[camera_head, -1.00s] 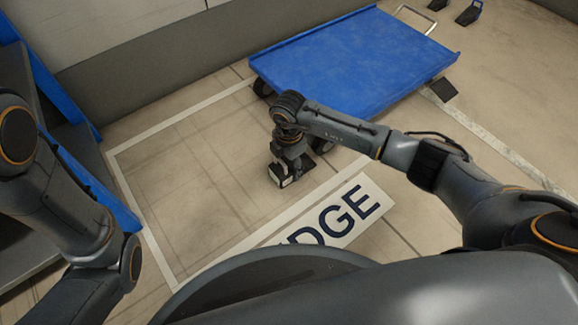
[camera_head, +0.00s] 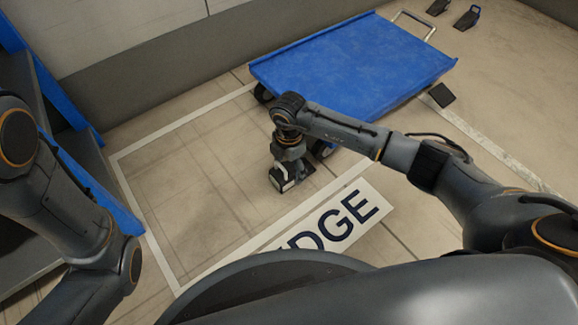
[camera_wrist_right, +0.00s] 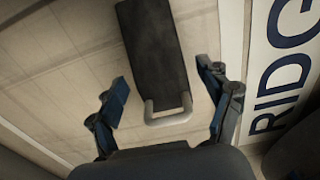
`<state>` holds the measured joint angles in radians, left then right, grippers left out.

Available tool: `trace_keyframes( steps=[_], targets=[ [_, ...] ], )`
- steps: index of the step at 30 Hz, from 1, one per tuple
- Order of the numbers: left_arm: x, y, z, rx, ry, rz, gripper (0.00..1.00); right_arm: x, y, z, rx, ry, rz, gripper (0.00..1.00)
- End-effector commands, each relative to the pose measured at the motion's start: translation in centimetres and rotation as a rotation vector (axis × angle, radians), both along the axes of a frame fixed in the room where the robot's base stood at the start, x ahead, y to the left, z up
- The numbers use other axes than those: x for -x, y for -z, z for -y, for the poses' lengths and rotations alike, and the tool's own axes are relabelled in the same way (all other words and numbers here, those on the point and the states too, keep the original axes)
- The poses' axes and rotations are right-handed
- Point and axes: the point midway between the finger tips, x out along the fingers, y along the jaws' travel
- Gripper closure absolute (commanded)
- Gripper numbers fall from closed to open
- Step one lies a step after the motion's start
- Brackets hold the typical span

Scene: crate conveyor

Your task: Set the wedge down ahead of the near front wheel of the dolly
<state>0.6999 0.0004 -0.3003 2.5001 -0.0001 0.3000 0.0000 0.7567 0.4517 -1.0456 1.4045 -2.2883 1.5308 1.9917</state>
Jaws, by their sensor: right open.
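The wedge is a dark block with a grey loop handle (camera_wrist_right: 168,115). In the right wrist view its dark body (camera_wrist_right: 153,45) lies on the floor between and beyond my right fingers. My right gripper (camera_wrist_right: 166,80) is open, with a finger on each side of the wedge and gaps between. In the head view my right gripper (camera_head: 288,180) points down near the floor and largely hides the wedge. The near front wheel (camera_head: 322,149) of the blue dolly (camera_head: 350,65) is just right of this gripper, partly hidden by my arm. My left gripper is out of view.
White lines (camera_head: 150,223) mark a floor area left of the dolly. A lettered floor label (camera_head: 345,218) lies in front. A blue-edged shelf (camera_head: 110,190) stands left, a wall behind. More dark wedge-like pieces (camera_head: 467,18) lie at the top right, and a dark piece (camera_head: 441,95) beside the dolly.

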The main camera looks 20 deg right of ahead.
Motion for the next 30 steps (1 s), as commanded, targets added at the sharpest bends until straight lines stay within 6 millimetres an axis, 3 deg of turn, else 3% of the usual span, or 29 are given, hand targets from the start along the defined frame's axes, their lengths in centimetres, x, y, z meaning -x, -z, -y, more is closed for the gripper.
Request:
trace_keyframes(
  steps=[1,15,26,28,30],
  targets=[
    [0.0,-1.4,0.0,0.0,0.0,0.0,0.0,0.0,-1.5,0.0,0.0,0.0,0.001,0.21],
    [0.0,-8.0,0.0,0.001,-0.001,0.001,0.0,0.0,-9.5,0.0,0.001,0.001,0.0,0.21],
    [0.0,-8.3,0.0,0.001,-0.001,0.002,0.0,0.0,-10.2,0.0,0.0,0.0,0.0,0.21],
    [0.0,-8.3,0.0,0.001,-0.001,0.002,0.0,0.0,-10.4,-0.6,-0.019,-0.014,0.0,0.21],
    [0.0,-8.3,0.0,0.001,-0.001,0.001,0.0,0.3,-11.2,-2.6,-0.084,-0.06,0.002,0.21]
  ],
)
